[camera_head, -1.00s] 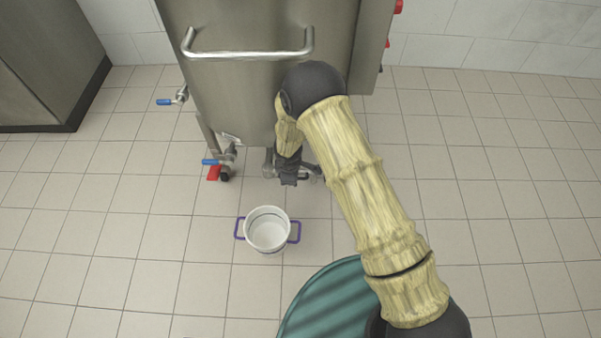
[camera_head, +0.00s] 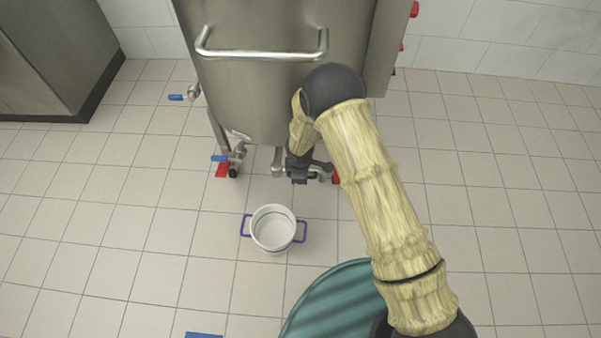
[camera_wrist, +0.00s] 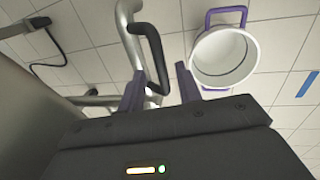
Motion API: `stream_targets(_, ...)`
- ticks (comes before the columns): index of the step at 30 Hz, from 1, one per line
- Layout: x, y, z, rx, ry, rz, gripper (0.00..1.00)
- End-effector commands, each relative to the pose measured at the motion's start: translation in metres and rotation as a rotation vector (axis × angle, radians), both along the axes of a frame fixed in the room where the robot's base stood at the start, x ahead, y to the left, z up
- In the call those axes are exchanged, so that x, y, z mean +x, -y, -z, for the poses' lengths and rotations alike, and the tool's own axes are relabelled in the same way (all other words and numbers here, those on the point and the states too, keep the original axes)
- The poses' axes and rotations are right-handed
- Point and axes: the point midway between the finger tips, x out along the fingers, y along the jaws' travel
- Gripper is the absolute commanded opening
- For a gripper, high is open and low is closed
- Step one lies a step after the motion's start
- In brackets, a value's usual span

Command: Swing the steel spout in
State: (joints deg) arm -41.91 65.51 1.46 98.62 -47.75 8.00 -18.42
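A steel spout (camera_head: 277,160) hangs low at the front of the steel tank (camera_head: 275,100). In the wrist view a bent steel pipe (camera_wrist: 127,35), which looks like the spout, carries a dark curved handle (camera_wrist: 153,50). My gripper (camera_head: 298,178) is low beside the spout, just to its right. In the wrist view my gripper (camera_wrist: 158,76) has its two purple fingers apart, with the handle's lower end near the gap between them. I cannot tell whether a finger touches it. My own wrist hides part of the spout area.
A white pot (camera_head: 273,229) with purple handles stands on the floor in front of the tank; it also shows in the wrist view (camera_wrist: 224,58). Blue-handled valves (camera_head: 219,158) stick out at the tank's left. The tiled floor to the left is clear.

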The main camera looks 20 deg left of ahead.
Motion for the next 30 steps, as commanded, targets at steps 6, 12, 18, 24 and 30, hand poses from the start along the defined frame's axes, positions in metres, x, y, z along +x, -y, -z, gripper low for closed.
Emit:
stream_targets(6,0.0,0.001,-0.002,-0.002,-0.001,0.002,0.34)
stream_targets(12,-0.004,0.002,-0.023,-0.002,0.0,0.001,0.34)
stream_targets(18,-0.011,0.004,-0.062,-0.001,0.0,0.002,0.34)
stream_targets(24,-0.018,0.006,-0.101,0.0,0.0,0.002,0.34)
stream_targets(30,-0.026,0.009,-0.14,0.0,0.0,0.003,0.34)
